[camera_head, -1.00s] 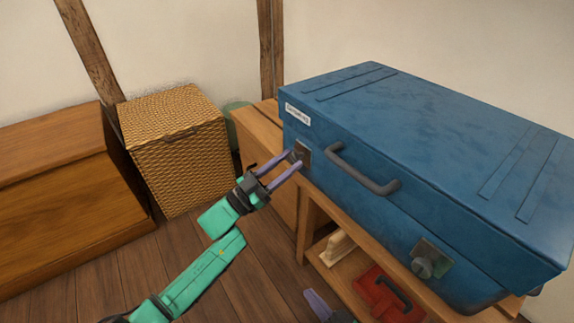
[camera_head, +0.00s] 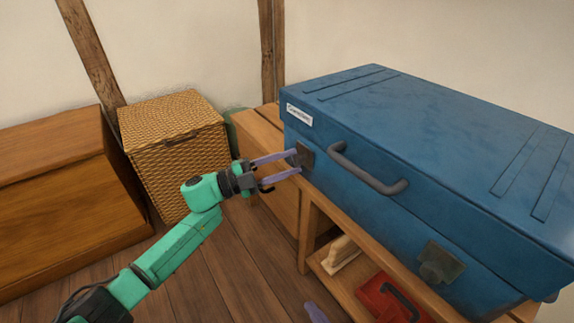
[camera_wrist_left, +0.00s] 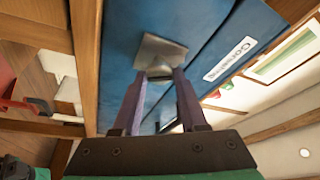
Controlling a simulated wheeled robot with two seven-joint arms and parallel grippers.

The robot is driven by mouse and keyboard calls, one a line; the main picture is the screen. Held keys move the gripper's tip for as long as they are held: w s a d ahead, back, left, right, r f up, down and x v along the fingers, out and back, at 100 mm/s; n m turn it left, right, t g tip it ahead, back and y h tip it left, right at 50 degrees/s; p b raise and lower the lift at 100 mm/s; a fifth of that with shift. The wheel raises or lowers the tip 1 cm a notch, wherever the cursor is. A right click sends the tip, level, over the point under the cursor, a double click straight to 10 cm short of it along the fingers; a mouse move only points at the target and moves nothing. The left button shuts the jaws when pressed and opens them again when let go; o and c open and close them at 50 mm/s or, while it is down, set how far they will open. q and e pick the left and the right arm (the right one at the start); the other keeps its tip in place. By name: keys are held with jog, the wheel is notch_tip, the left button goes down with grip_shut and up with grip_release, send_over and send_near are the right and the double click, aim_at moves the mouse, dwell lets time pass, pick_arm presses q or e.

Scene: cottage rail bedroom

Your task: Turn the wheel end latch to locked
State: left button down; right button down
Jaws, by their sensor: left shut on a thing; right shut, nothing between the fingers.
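The blue case (camera_head: 440,130) lies on a wooden bench. Its front has a grey latch at the left end (camera_head: 306,157) and another, with a round knob, at the right end (camera_head: 440,264). My left gripper (camera_head: 295,164) is shut on the left-end latch's knob, which its fingers mostly hide. In the left wrist view the fingers (camera_wrist_left: 160,78) meet at that latch's metal plate (camera_wrist_left: 160,52). The right-end latch stands free. Only a fingertip of my right gripper (camera_head: 316,313) shows at the bottom edge, shut and apart from the case.
A dark carry handle (camera_head: 368,170) sticks out between the latches. The bench's lower shelf (camera_head: 338,284) holds a wooden-handled tool (camera_head: 341,252) and a red box (camera_head: 385,298). A wicker basket (camera_head: 175,150) and wooden chest (camera_head: 60,190) stand left. Floor before the bench is open.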

pick_arm(q)
jog(key=m+g+y, duration=0.1)
jog(key=m, duration=0.3)
jog(key=shift+r, duration=0.1)
jog(key=shift+m+y+p, duration=0.3)
jog(key=shift+m+y, duration=0.1)
jog(key=shift+m, duration=0.5)
pick_arm(e)
jog(key=shift+r, duration=0.3)
pick_arm(q)
jog(key=shift+c, duration=2.3)
grip_release()
jog(key=shift+a, duration=0.1)
jog(key=p+v, duration=0.2)
jog(key=v, duration=1.2)
jog(key=shift+a+p, duration=0.25)
jog(key=shift+p, duration=0.05)
pick_arm(e)
notch_tip(320, 180, up, 3)
jog(key=shift+d+r+n+g, duration=0.1)
jog(key=shift+n+g, duration=0.2)
jog(key=shift+g, duration=0.1)
pick_arm(q)
jog(key=shift+r, duration=0.1)
